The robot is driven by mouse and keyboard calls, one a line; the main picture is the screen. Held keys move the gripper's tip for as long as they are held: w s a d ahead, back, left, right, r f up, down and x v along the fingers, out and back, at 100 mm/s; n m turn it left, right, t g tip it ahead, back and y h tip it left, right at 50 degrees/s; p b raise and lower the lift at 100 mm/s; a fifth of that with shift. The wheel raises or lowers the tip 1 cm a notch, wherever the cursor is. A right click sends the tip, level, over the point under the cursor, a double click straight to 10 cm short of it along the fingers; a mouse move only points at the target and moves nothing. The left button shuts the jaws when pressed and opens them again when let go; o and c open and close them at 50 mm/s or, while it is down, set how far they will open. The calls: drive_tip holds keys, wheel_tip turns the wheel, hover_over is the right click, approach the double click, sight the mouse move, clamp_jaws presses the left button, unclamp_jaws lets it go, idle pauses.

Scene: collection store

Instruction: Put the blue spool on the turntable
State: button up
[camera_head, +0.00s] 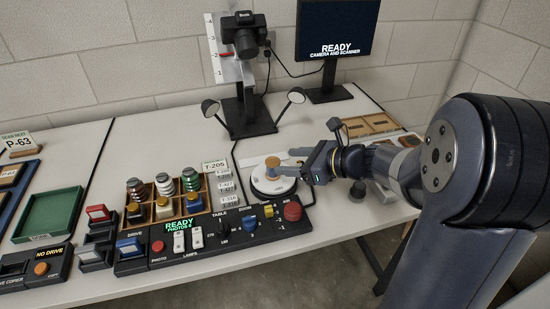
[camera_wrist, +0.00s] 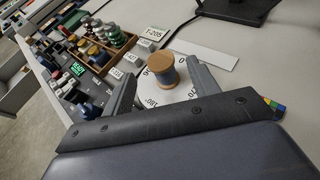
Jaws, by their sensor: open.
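My gripper (camera_head: 284,162) reaches in from the right, low over the turntable. In the wrist view my gripper (camera_wrist: 164,69) is open, with one finger on each side of the spool.
A control panel (camera_head: 215,236) with knobs and buttons lies in front of the turntable. A wooden rack (camera_head: 168,200) of several spools stands to the left. A camera stand (camera_head: 247,115) with two lamps is behind. A wooden tray (camera_head: 370,126) lies to the right, past my wrist.

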drive_tip(key=shift+v, duration=2.35)
drive_tip(key=shift+c, duration=0.4)
